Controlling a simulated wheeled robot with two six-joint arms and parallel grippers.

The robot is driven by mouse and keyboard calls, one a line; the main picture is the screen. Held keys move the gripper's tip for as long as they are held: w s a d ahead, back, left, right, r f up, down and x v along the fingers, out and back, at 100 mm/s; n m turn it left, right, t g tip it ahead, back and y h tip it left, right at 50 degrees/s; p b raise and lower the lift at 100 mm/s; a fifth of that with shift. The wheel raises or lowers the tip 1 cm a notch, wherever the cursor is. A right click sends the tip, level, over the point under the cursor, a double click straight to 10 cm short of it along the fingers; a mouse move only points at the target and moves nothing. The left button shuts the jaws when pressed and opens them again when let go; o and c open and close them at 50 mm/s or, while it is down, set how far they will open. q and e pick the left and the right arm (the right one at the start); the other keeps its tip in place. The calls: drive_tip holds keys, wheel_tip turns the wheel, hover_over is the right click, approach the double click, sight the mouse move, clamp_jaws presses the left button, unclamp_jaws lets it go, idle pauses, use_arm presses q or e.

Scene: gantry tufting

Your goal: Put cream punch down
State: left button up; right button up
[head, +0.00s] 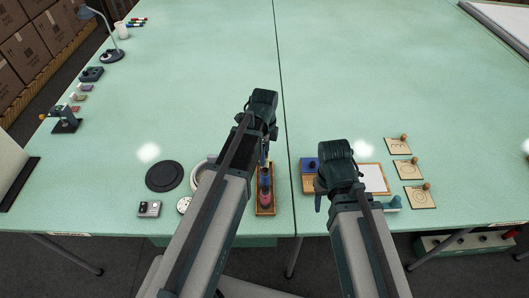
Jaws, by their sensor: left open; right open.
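A narrow wooden tray (272,204) stands near the front edge, just left of the table seam. It holds upright tools with a reddish-pink one (264,198) in front and a dark bluish one behind. I cannot pick out a cream punch for certain; my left arm covers part of the tray. My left gripper (262,138) is open above the tray's far end. My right gripper (338,196) is open over a wooden-framed white panel (375,178), hiding its left part. I see nothing held in either gripper, though the fingertips are partly hidden.
A blue block (310,164) sits left of my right gripper. Several wooden plates with knobs (397,146) lie to the right. A black disc (164,176), a small grey box (149,209) and a round dial (184,205) lie left. The table's middle and back are clear.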

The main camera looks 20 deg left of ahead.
use_arm(q)
wheel_tip(320, 180, up, 11)
drive_tip(key=p, duration=1.1)
drive_tip(key=s+d+n+y, duration=0.1)
drive_tip(key=s+d+n, duration=0.9)
drive_tip(key=s+n, duration=0.3)
drive_tip(key=shift+s+d+r+n, duration=0.25)
drive_tip(key=shift+s+n, duration=0.15)
drive_tip(key=shift+s, duration=0.25)
drive_tip(key=shift+f, duration=0.15)
wheel_tip(320, 180, down, 2)
drive_tip(key=b, duration=0.2)
drive_tip(key=shift+f+b, duration=0.1)
drive_tip(key=shift+b, duration=0.25)
